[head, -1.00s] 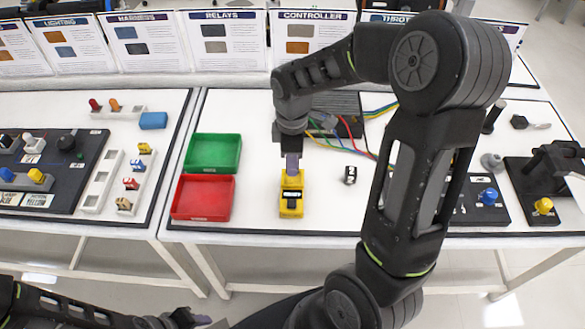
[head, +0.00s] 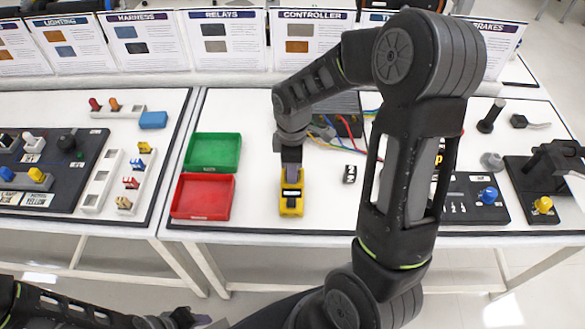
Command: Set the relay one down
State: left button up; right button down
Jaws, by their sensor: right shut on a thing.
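My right gripper (head: 291,178) points straight down over the yellow tester block (head: 291,207) in the middle of the table. It is shut on relay one, which is mostly hidden between the fingers and by the gripper itself. The fingers are at the back part of the yellow block; I cannot tell whether the relay touches it. My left gripper (head: 192,319) is low at the bottom edge, in front of the table and away from the block; its jaws are too unclear to read.
A green tray (head: 213,134) and a red tray (head: 203,214) stand left of the yellow block. A small black and white part (head: 349,174) lies to its right. Coloured wires (head: 345,125) run behind. My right arm covers part of the table's right side.

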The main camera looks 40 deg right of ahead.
jog(key=shift+s+f, duration=0.2)
jog(key=shift+f, duration=0.25)
jog(key=c, duration=1.1)
grip_release()
jog(key=shift+s+a+f+b, duration=0.1)
jog(key=shift+f+b, duration=0.1)
jog(key=shift+b, duration=0.1)
jog(key=shift+w+r+p, duration=0.2)
jog(key=shift+r+p, duration=0.25)
jog(key=shift+r, duration=0.3)
notch_tip(320, 180, up, 12)
jog(key=shift+b, duration=0.3)
jog(key=shift+w, duration=0.1)
